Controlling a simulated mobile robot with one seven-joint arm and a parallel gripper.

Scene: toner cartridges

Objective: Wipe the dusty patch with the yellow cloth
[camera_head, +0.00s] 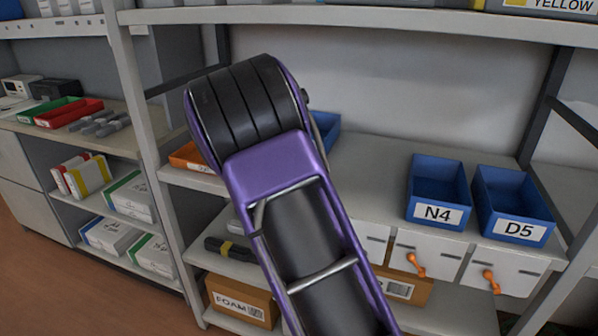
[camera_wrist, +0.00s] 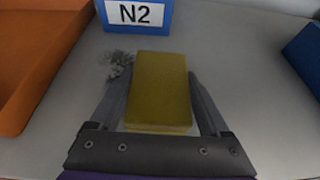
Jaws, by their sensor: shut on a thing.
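In the wrist view the yellow cloth (camera_wrist: 160,88), a folded block, sits between the two fingers of my gripper (camera_wrist: 160,100), which is shut on it. The dusty patch (camera_wrist: 117,66) is a grey speckled smudge on the pale shelf, just left of the cloth's far end. Part of the patch is hidden by the left finger. I cannot tell whether the cloth touches the shelf. In the head view my purple and black arm hides the gripper, the cloth and the patch.
The blue N2 bin (camera_wrist: 136,17) stands just beyond the patch. An orange bin (camera_wrist: 40,60) is at left, and a blue bin (camera_wrist: 305,55) is at far right. In the head view, blue bins N4 (camera_head: 437,190) and D5 (camera_head: 512,205) stand right of my arm, with bare shelf between.

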